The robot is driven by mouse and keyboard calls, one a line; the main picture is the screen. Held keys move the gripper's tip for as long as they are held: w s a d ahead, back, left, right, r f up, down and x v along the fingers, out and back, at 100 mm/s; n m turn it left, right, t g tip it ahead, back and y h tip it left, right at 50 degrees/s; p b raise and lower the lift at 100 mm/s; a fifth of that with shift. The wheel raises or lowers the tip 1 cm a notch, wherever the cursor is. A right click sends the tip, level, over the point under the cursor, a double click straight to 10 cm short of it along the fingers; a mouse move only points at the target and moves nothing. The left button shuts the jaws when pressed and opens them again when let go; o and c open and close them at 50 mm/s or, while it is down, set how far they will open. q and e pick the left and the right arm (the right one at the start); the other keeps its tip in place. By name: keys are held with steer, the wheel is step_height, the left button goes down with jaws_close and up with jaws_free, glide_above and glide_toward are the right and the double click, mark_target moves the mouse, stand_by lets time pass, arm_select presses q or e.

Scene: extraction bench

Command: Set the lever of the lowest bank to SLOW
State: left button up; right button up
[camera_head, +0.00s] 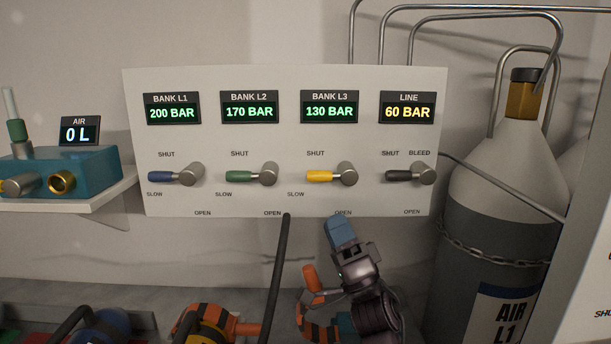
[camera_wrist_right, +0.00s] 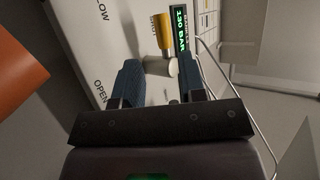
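The Bank L3 display (camera_head: 330,107) reads 130 BAR, the lowest of the three banks; L1 reads 200 and L2 reads 170. The yellow L3 lever (camera_head: 320,176) points left from its grey hub (camera_head: 347,174), with SHUT above and SLOW below its tip. My right gripper (camera_head: 338,228) is below the panel's lower edge, under the L3 lever, apart from it. In the right wrist view its blue fingers (camera_wrist_right: 160,80) are spread, with nothing held; the yellow lever (camera_wrist_right: 164,34) and its hub lie beyond the gap. My left gripper is not in view.
The panel (camera_head: 290,200) also holds the blue L1 lever (camera_head: 162,176), green L2 lever (camera_head: 240,176) and black line lever (camera_head: 400,175). A grey cylinder (camera_head: 505,190) stands at right. A dark hose (camera_head: 280,270) rises left of my gripper. Orange-handled gear (camera_head: 313,280) lies below.

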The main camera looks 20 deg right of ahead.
mark_target(314, 176)
steer(key=x, duration=1)
steer(key=shift+r, duration=0.15)
jaws_close()
